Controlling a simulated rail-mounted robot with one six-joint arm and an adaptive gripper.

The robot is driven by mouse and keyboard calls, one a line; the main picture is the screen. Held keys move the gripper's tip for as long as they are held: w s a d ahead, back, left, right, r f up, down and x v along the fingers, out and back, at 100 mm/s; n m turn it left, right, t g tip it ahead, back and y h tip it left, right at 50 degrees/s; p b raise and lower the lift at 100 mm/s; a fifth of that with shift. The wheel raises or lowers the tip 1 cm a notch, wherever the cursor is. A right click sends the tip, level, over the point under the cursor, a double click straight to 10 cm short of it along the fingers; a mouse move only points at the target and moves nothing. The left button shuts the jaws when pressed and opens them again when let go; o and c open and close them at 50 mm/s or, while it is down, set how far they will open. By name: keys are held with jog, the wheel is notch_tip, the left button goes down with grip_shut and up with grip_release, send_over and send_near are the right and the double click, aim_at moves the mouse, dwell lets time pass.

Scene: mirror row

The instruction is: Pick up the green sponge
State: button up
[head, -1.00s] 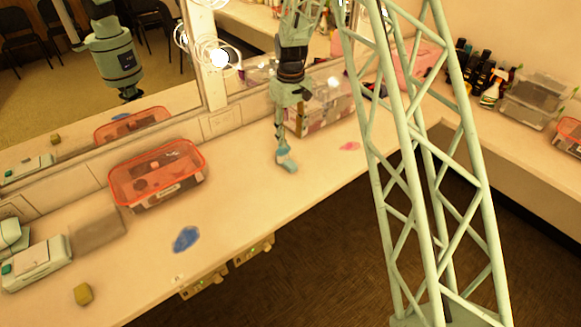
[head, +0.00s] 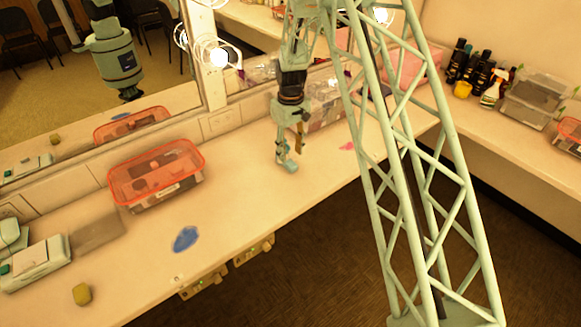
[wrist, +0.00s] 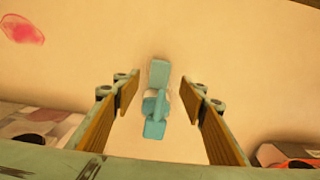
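A small teal and white item (wrist: 157,98) is on the counter, centred between my fingers in the wrist view. It shows under my gripper in the head view (head: 286,162). Its shape is unclear, and I cannot tell whether it is a sponge. A small olive-yellow block (head: 82,294), sponge-like, lies on the counter at the front left, far from my gripper. My gripper (wrist: 158,103) is open, its tan-padded fingers apart on either side of the teal item. I see no contact with it.
A red-rimmed clear bin (head: 157,176) stands by the mirror. A blue patch (head: 186,239) and a pink one (head: 347,146) lie on the counter. A clear box stands behind my gripper. Bottles (head: 478,72) and grey bins (head: 533,100) line the right counter.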

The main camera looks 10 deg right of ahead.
aim_at(291, 163)
jog(key=shift+f, duration=0.1)
jog(key=shift+f, duration=2.5)
jog(key=shift+c, duration=0.6)
jog(key=c, duration=0.7)
